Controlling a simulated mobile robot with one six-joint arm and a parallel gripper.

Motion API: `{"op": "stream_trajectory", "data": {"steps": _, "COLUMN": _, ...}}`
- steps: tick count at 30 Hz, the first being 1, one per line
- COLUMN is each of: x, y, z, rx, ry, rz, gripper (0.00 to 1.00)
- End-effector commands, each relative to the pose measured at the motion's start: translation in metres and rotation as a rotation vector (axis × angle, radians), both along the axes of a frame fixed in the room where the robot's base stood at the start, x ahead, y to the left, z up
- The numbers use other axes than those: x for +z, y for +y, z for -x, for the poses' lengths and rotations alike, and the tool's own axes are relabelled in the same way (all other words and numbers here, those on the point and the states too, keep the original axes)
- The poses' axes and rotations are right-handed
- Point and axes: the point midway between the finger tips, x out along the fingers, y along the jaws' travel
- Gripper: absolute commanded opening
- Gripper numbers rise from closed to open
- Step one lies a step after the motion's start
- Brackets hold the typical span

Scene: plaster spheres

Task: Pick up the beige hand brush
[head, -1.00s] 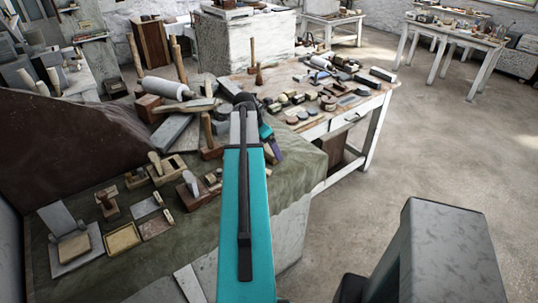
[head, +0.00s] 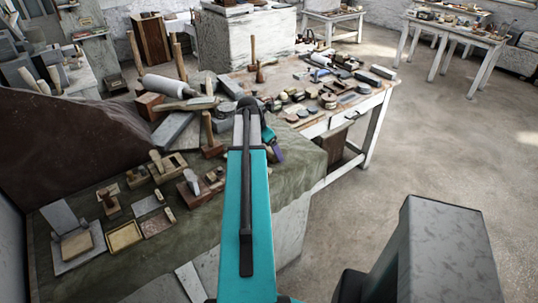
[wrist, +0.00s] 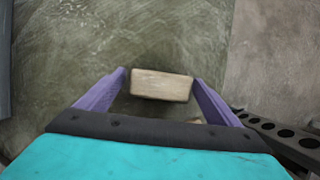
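In the wrist view a pale beige block-shaped thing (wrist: 161,85), which looks like the hand brush, lies on a worn green-grey cloth. My gripper (wrist: 160,75) is open, with its purple fingers on the left and right of the block. Small gaps show at both sides, and I cannot tell the height left between fingertips and block. In the head view one purple finger of my gripper (head: 277,153) shows beside the green-covered table edge. The brush is not clearly seen there; my arm covers that area.
Below the block in the wrist view, a second small beige thing (wrist: 190,121) is mostly hidden by my gripper. A dark bar with holes (wrist: 285,135) lies at lower right. In the head view, wooden planes (head: 167,167), mallets and stone blocks crowd the green cloth (head: 150,265).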

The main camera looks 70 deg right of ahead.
Motion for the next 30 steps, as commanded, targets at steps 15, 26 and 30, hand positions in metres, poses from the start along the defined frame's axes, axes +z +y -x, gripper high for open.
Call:
{"op": "stream_trajectory", "data": {"steps": 15, "x": 0.001, "y": 0.000, "z": 0.000, "rx": -0.001, "ry": 0.000, "rz": 0.000, "gripper": 0.47}}
{"op": "stream_trajectory", "data": {"steps": 26, "x": 0.014, "y": -0.001, "z": 0.000, "rx": -0.001, "ry": -0.001, "rz": 0.002, "gripper": 0.47}}
{"op": "stream_trajectory", "data": {"steps": 30, "x": 0.024, "y": -0.001, "z": 0.000, "rx": -0.001, "ry": -0.001, "rz": 0.002, "gripper": 0.47}}
